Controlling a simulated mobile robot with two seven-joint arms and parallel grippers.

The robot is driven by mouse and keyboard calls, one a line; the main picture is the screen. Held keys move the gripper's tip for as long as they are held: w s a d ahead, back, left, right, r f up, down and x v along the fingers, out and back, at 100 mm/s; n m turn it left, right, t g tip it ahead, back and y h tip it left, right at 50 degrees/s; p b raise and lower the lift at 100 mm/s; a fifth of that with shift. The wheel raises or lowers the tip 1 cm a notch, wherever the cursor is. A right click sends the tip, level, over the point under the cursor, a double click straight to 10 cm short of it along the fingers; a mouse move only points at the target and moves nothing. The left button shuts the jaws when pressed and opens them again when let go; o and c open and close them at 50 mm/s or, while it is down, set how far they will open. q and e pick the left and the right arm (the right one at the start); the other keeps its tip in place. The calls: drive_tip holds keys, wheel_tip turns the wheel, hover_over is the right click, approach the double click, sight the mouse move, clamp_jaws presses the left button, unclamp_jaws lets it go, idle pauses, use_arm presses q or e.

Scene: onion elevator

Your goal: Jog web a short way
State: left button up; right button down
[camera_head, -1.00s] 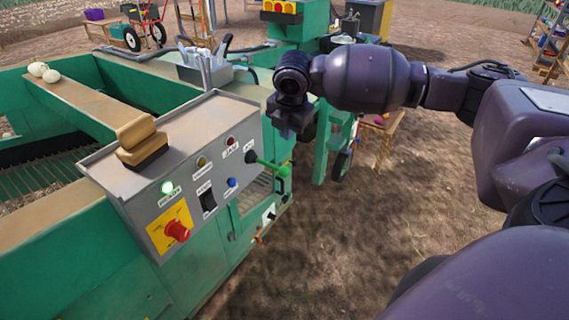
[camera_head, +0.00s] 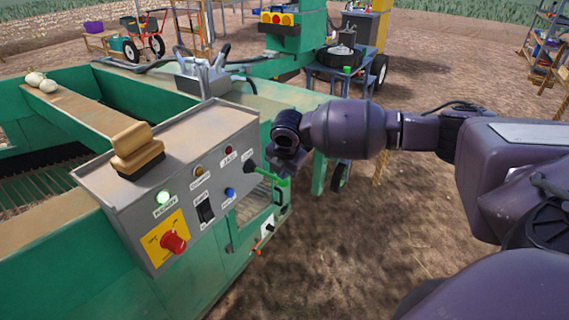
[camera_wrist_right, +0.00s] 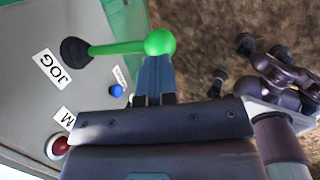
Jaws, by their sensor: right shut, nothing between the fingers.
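The green jog lever (camera_head: 266,174) sticks out from a black boot at the right end of the sloped grey control panel (camera_head: 218,124). In the right wrist view the lever (camera_wrist_right: 118,48) ends in a round green knob, with a JOG label beside its boot. My right gripper (camera_wrist_right: 154,62) is shut and empty, its fingertips right at the knob; I cannot tell whether they touch it. In the head view my right gripper (camera_head: 284,164) is just above the knob, its fingers mostly hidden by the wrist. My left gripper is out of view.
A wooden-backed brush (camera_head: 137,145) lies on top. Pale onions (camera_head: 40,82) rest on a board. Open ground lies to the right.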

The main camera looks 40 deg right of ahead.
drive_tip(key=shift+w+f, duration=0.15)
drive_tip(key=shift+f, duration=0.3)
